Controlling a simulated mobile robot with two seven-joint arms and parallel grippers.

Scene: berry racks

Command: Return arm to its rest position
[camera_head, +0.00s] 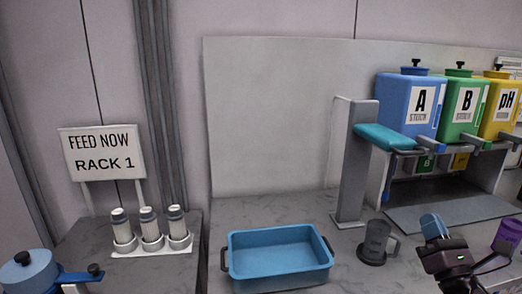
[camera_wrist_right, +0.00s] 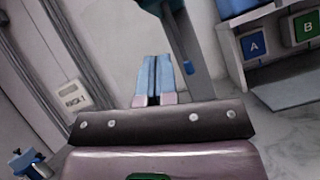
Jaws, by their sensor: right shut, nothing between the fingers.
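My right gripper (camera_head: 434,226) is at the lower right of the head view, over the grey counter. Its blue fingers are shut and hold nothing. In the right wrist view the two blue fingers (camera_wrist_right: 153,78) stand side by side, pressed together. The gripper is just right of a dark grey jug (camera_head: 375,240) and apart from the blue tray (camera_head: 278,281). My left gripper is in neither view.
A grey stand with a teal arm (camera_head: 385,137) rises behind the jug. Blue A, green B and yellow pH tanks (camera_head: 463,101) sit on a shelf. A purple jug (camera_head: 508,236) is right. Several capped tubes (camera_head: 149,224) and a blue lidded pot (camera_head: 27,271) are left.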

